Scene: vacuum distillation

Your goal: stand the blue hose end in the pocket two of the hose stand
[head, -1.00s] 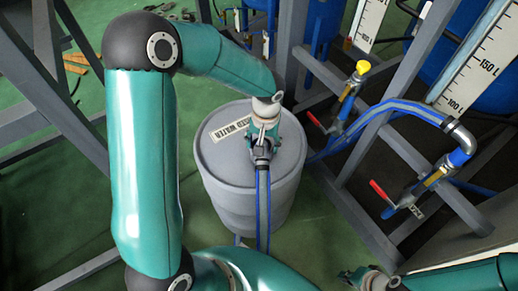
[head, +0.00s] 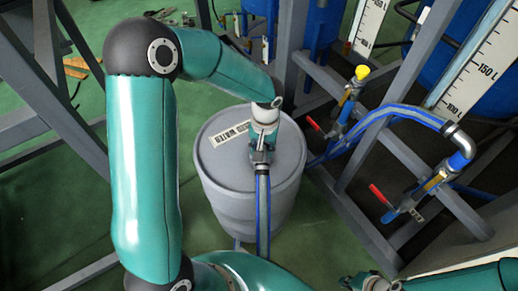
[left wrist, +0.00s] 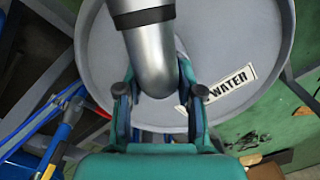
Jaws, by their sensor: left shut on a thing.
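My left gripper (head: 261,157) is above the grey drum, shut on the blue hose end. The blue hose (head: 263,215) hangs from it down the drum's front side. In the left wrist view, the hose end (left wrist: 153,68) is a bent metal pipe with a dark band, between the fingers of the left gripper (left wrist: 160,95). My right gripper (head: 362,282) is at the bottom right of the head view, small and dark; its opening is unclear. I cannot make out the hose stand or its pockets in either view.
The grey drum (head: 226,178) with a "WATER" label (head: 230,134) stands below the left gripper. Grey frame beams (head: 395,150), a yellow-capped valve (head: 352,85) and a red-handled valve (head: 395,205) stand to the right. Green floor (head: 60,215) is open at the left.

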